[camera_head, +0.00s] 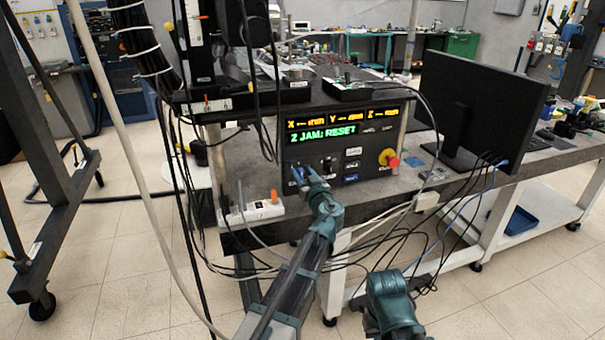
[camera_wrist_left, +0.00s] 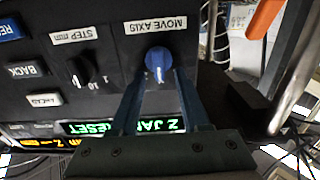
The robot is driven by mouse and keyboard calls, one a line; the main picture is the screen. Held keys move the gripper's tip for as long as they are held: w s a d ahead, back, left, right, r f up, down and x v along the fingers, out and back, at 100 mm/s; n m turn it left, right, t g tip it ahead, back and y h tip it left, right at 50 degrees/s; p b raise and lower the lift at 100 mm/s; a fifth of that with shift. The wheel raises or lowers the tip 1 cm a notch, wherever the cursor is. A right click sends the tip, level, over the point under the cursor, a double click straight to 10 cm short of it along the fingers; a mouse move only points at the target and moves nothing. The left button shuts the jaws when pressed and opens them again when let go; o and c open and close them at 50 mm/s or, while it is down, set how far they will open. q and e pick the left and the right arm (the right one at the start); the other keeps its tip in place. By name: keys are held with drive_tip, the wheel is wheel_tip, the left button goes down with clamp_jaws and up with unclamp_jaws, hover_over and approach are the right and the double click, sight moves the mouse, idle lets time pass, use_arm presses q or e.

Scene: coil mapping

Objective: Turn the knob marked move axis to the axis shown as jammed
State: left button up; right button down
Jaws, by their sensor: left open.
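The black control panel (camera_head: 340,150) stands on the bench, and its display (camera_head: 323,134) reads "Z JAM: RESET" in green under an orange line with X, Y and Z. In the left wrist view the panel is upside down. The blue knob (camera_wrist_left: 158,62) lies beside the label MOVE AXIS (camera_wrist_left: 156,25). My left gripper (camera_wrist_left: 160,74) is open, its two blue fingers reaching to either side of this knob. I cannot tell whether they touch it.
A black STEP knob (camera_wrist_left: 82,72) sits next to the blue knob. A red and yellow emergency button (camera_head: 389,159) is at the panel's right. A monitor (camera_head: 475,110) stands to the right.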

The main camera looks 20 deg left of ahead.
use_arm(q)
clamp_jaws()
idle(0.4)
drive_tip(key=m, duration=0.4)
drive_tip(key=shift+w+d+f+m, duration=0.1)
drive_tip(key=shift+w+d+m, duration=0.1)
drive_tip(key=shift+d+m, duration=0.1)
drive_tip(key=shift+w+d+f+m, duration=0.1)
drive_tip(key=shift+d+m, duration=0.05)
drive_tip(key=shift+m, duration=0.9)
drive_tip(key=shift+w+d+f+m, duration=0.1)
drive_tip(key=shift+m, duration=0.95)
drive_tip(key=shift+s+b, duration=0.1)
drive_tip(key=shift+b, duration=0.2)
unclamp_jaws()
